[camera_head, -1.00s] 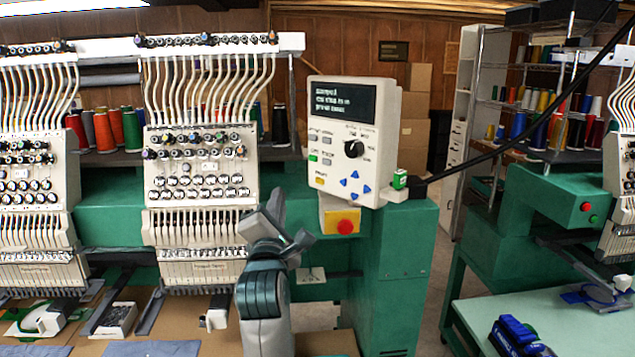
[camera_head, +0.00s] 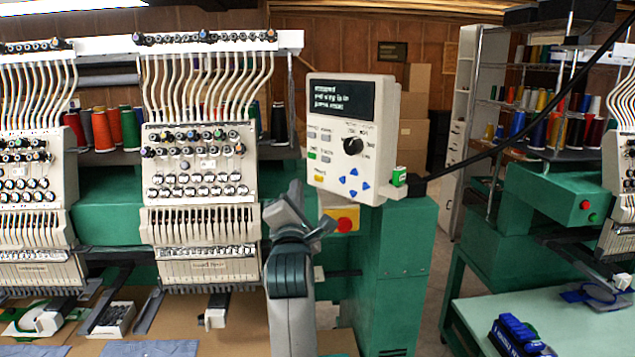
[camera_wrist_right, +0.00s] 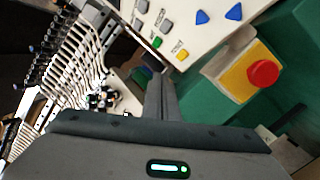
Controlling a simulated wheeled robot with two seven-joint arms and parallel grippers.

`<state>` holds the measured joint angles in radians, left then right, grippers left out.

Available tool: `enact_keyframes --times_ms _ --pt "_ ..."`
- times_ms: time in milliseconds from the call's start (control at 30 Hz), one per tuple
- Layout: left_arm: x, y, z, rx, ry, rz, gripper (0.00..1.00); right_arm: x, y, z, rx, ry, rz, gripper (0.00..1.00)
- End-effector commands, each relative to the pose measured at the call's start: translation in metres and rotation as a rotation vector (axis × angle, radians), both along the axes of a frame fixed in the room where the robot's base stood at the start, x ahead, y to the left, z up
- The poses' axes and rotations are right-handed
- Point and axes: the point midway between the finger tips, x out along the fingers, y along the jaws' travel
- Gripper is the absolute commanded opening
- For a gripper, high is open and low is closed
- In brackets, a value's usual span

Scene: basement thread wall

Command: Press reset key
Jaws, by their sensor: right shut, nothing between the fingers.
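The control panel (camera_head: 352,140) is a pale box with a lit screen (camera_head: 340,95), a black knob, blue arrow keys and small keys in rows. A yellow key (camera_head: 320,178) sits at its lower left, below a green key (camera_head: 312,155). In the right wrist view the yellow key (camera_wrist_right: 182,54) and green key (camera_wrist_right: 157,42) show; their labels are too small to read surely. My right gripper (camera_head: 297,190) is shut and empty, just left of and below the panel's lower left corner. Its fingers (camera_wrist_right: 158,95) appear apart from the keys. My left gripper is out of view.
A red mushroom button on a yellow box (camera_head: 344,220) sits just under the panel, close to my right gripper. Embroidery heads (camera_head: 200,190) with needles and threads stand to the left. A green cabinet (camera_head: 400,270) is below right. A black cable (camera_head: 480,150) runs from the panel.

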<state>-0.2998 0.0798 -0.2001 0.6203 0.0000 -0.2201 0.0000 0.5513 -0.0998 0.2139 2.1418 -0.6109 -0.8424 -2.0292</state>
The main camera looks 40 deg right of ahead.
Motion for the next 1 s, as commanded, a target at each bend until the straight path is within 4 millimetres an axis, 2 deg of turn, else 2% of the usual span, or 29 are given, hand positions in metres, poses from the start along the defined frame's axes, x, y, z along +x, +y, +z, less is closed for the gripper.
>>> enact_keyframes --times_ms 33,100,333,1000 --pt "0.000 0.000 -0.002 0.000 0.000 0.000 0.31 0.000 -0.007 -0.001 -0.001 -0.001 -0.003 0.00" --pt "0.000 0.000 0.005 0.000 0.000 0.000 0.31 0.002 -0.014 0.003 -0.003 0.002 -0.002 0.00" --pt "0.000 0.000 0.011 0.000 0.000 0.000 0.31 0.004 -0.029 0.002 -0.002 0.001 -0.001 0.00" --pt "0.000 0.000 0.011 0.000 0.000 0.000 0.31 0.005 -0.032 0.001 0.000 -0.001 0.001 0.00"
